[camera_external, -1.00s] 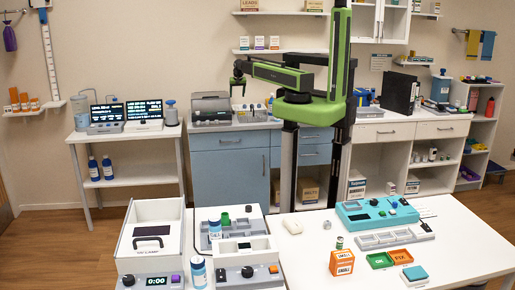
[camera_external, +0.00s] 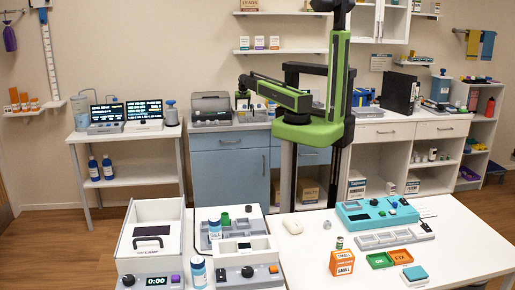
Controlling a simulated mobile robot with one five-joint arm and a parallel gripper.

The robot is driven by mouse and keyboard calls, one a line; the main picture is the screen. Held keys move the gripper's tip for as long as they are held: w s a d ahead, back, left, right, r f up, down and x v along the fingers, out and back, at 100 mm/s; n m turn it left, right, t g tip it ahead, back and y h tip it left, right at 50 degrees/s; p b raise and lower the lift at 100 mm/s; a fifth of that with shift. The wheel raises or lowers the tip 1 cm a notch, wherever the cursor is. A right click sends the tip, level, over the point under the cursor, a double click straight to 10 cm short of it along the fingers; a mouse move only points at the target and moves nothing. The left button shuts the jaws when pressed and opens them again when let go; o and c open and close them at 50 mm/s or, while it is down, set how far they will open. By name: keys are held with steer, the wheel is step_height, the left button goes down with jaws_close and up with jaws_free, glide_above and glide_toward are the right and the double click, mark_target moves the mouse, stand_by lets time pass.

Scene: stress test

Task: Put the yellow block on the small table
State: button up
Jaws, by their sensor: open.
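I cannot make out a yellow block for certain in the external view. A small white side table (camera_external: 160,138) stands at the left against the wall, with two lit screens and other devices on top. A larger white table (camera_external: 450,247) fills the front. I cannot tell which is the small table meant. My gripper (camera_external: 243,103) hangs at the left end of my green arm, in front of the back counter near the grey machine. It is small in the picture, open, and no held object shows.
The front table carries a white box with a timer (camera_external: 155,282), an orange-and-white carton (camera_external: 342,262), green and orange trays (camera_external: 380,260) and a teal device (camera_external: 375,213). A blue cabinet (camera_external: 229,178) stands behind. Floor at the left is clear.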

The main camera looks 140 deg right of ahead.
steer(key=b+x, duration=0.5)
steer(key=shift+w+f, duration=0.35)
steer(key=shift+r, duration=0.2)
steer(key=shift+c, duration=0.4)
jaws_close()
step_height(320, 180, up, 10)
steer(key=p, duration=1)
